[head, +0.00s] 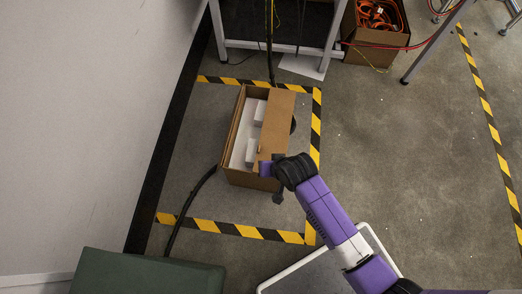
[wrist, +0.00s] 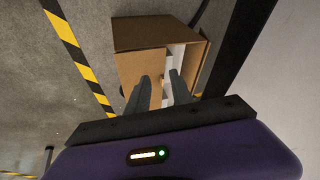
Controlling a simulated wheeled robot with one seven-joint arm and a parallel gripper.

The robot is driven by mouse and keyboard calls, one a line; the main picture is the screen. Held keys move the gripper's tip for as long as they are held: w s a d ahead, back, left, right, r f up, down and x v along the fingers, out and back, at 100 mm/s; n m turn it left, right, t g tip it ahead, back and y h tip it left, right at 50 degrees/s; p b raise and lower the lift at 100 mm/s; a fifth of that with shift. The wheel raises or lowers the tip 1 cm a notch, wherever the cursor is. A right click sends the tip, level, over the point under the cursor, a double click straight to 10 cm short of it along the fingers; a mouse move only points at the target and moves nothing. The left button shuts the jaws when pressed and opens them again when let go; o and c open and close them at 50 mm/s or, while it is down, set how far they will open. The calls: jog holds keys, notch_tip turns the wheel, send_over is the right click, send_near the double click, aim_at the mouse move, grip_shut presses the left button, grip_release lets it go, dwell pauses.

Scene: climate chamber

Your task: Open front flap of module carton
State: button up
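The brown module carton (head: 231,146) stands on the floor inside a striped tape border. A brown flap (head: 274,115) covers its right side in the head view. The left side is uncovered and shows white blocks (head: 252,150) inside. My gripper (head: 266,168) is over the carton's near right part and hides some of it. In the wrist view, the carton (wrist: 155,33) is beyond my gripper (wrist: 160,80), whose two fingers are apart with nothing held between them. I cannot tell whether a finger touches the cardboard.
A green box-like object (head: 147,272) is at the bottom left, and a wall (head: 90,120) is beyond the left edge. A carton of orange cables (head: 375,38) stands by the table legs. Floor to the right (head: 410,150) is clear.

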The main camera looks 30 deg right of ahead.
aim_at(260, 147)
jog(key=w+f+g+b, duration=0.1)
jog(key=w, duration=0.1)
jog(key=w+d+f+g+b, duration=0.1)
jog(key=w+f+b, duration=0.1)
jog(key=w, duration=0.1)
jog(key=w+f+m+b, duration=0.1)
jog(key=w+b, duration=0.1)
jog(key=w, duration=0.1)
jog(key=shift+d+f+g, duration=0.15)
jog(key=shift+f+g, duration=0.1)
jog(key=shift+g, duration=0.15)
jog(key=shift+m+g+h, duration=0.3)
jog(key=shift+m+g, duration=0.3)
jog(key=shift+g, duration=0.3)
jog(key=w+b, duration=0.1)
jog(key=w+d+b, duration=0.1)
jog(key=w+r+b, duration=0.1)
jog(key=w, duration=0.1)
jog(key=shift+d, duration=0.3)
jog(key=shift+w+d+r+g+b, duration=0.2)
jog(key=shift+w+r+g+b, duration=0.05)
jog(key=shift+r+g+b, duration=0.1)
notch_tip(260, 147, down, 7)
jog(key=b, duration=0.4)
jog(key=shift+f, duration=0.2)
grip_shut()
